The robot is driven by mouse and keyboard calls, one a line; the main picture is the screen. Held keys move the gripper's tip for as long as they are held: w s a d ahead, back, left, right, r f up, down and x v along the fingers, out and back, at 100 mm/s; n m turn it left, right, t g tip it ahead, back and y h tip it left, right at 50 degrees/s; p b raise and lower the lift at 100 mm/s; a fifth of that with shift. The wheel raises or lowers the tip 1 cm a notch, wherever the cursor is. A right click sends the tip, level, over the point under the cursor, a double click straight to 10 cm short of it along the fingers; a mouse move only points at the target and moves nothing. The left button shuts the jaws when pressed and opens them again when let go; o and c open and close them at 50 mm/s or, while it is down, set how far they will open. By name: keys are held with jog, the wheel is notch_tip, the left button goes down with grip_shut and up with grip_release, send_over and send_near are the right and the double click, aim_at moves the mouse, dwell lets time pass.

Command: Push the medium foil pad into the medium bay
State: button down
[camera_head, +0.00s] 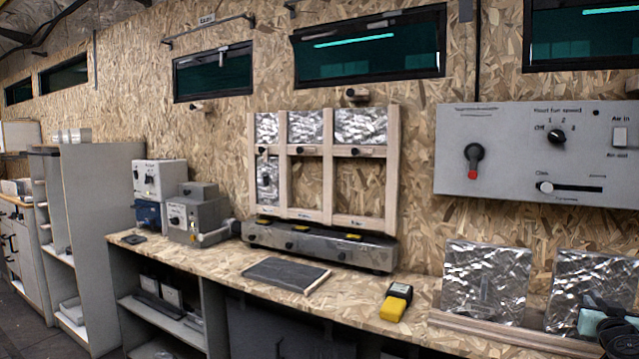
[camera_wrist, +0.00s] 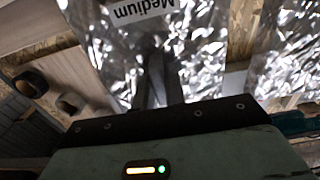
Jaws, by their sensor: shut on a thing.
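The medium foil pad is a crinkled silver sheet labelled "Medium", upside down in the wrist view (camera_wrist: 190,45). My gripper (camera_wrist: 158,85) is shut on it, its dark fingers lying against the foil. In the head view my gripper (camera_head: 604,312) is at the lower right, in front of the right-hand foil pad (camera_head: 590,275), which appears to be the same pad. The wooden bay frame (camera_head: 327,160) stands on the wall side of the bench. Its lower middle (camera_head: 306,185) and lower right bays are empty; their labels are too small to read.
Another foil pad (camera_head: 485,280) stands left of the held one, in a wooden rack (camera_head: 480,330). A yellow-and-black tool (camera_head: 396,301) and a dark flat pad (camera_head: 286,274) lie on the bench. A metal unit (camera_head: 318,246) sits below the frame. A grey control panel (camera_head: 545,150) is above the rack.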

aim_at(595, 283)
notch_tip(595, 283, up, 4)
jog(key=p, duration=0.2)
jog(key=shift+p, duration=0.4)
jog(key=s+a+r+p, duration=0.3)
jog(key=s, duration=0.3)
jog(key=shift+a, duration=0.35)
